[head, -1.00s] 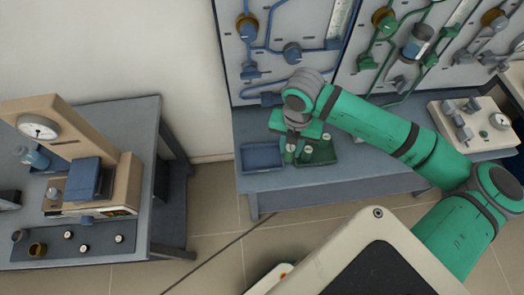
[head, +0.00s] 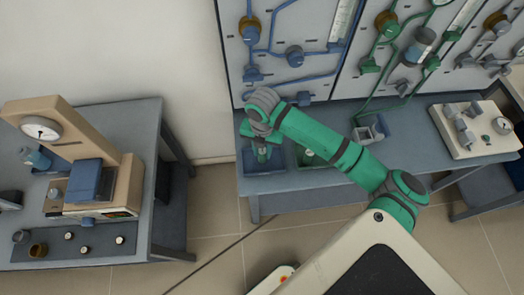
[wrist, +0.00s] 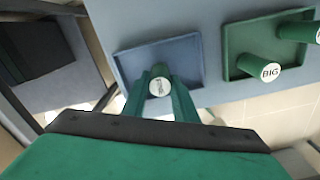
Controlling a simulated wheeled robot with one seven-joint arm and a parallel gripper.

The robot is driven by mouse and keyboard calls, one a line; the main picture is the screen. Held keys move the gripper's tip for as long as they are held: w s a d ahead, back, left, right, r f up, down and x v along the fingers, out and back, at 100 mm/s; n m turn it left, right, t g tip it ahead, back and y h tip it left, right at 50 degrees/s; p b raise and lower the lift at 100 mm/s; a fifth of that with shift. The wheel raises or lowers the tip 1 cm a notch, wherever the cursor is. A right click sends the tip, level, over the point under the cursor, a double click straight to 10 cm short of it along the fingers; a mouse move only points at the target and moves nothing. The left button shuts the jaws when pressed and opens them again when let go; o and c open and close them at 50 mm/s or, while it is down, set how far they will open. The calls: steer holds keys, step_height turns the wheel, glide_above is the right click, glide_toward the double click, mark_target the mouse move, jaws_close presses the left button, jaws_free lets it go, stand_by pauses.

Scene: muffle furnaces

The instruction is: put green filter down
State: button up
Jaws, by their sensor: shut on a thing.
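My gripper (head: 262,148) is shut on a green filter (wrist: 160,78) with a white labelled end. It holds the filter over the blue tray (head: 247,168) at the left of the bench. In the wrist view the filter sits between the two green fingers, in front of the blue tray (wrist: 128,64). I cannot tell whether the filter touches the tray floor. The label is too small to read surely.
A green tray (wrist: 231,42) is just right of the blue tray. It holds a green filter marked BIG (wrist: 262,67) and another green filter (wrist: 298,31). A pipe panel (head: 290,35) rises behind the bench. A beige device (head: 470,130) is at right.

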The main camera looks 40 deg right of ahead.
mark_target(263, 151)
steer(key=shift+s+d+f, duration=0.15)
steer(key=shift+f, duration=0.2)
steer(key=o, duration=1)
steer(key=shift+f, duration=0.1)
steer(key=shift+o, duration=0.2)
steer(key=r, duration=1)
steer(key=shift+w+r, duration=0.2)
steer(key=shift+r, duration=0.05)
steer(key=shift+s+r, duration=0.2)
steer(key=shift+r, duration=0.7)
